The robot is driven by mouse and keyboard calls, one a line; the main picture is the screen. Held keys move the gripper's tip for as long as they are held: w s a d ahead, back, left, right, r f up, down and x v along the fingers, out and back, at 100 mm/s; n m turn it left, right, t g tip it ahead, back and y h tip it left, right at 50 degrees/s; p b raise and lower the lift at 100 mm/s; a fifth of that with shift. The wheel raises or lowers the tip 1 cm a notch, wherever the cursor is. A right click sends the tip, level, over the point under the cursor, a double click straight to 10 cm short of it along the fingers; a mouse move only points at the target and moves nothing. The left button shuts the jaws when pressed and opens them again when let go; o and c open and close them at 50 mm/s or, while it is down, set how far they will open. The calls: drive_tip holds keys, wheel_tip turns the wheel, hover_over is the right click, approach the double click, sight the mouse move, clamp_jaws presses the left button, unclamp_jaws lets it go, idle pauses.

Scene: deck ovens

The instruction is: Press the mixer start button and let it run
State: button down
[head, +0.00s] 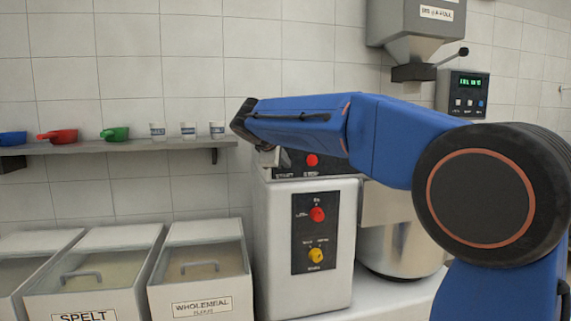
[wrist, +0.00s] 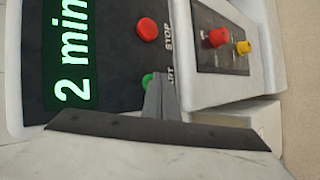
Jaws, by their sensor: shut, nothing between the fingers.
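The mixer (head: 275,230) is a white machine with a dark control panel on top. In the wrist view the panel (wrist: 110,35) appears turned sideways, with a lit green display (wrist: 70,60) reading "2 min". The red stop button (wrist: 147,29) is in clear view and also shows in the head view (head: 311,160). The green start button (wrist: 147,80) is partly hidden behind my gripper. My gripper (wrist: 160,84) is shut and empty, its tip right at the start button; I cannot tell whether it touches. In the head view my gripper (head: 269,157) is over the panel's left side, hiding the start button.
A lower panel on the mixer has a red knob (head: 317,214) and a yellow knob (head: 315,255). A steel bowl (head: 395,245) stands to the right. Flour bins (head: 200,275) stand left, below a shelf (head: 105,145) with scoops and cups. A hopper (head: 415,25) hangs above.

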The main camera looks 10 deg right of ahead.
idle(0.4)
drive_tip(key=shift+s, duration=0.85)
drive_tip(key=s, duration=0.5)
idle(0.3)
idle(0.4)
drive_tip(key=s+d+f+m+g+y, duration=0.1)
drive_tip(key=s+d+f+m, duration=0.2)
drive_tip(key=s+f, duration=0.55)
drive_tip(key=s+d+f+m+g+y, duration=0.2)
drive_tip(key=s+d+f+m, duration=0.3)
drive_tip(key=s, duration=0.7)
drive_tip(key=s+d+f+m+g+y, duration=0.1)
drive_tip(key=s+d+f, duration=0.1)
drive_tip(key=s+f, duration=0.7)
drive_tip(key=s+a+f+m+y, duration=0.2)
drive_tip(key=s+f+m, duration=0.1)
drive_tip(key=s+f, duration=0.6)
drive_tip(key=s, duration=0.2)
drive_tip(key=shift+s+m+g, duration=0.3)
drive_tip(key=shift+s+g, duration=0.05)
drive_tip(key=shift+g, duration=0.05)
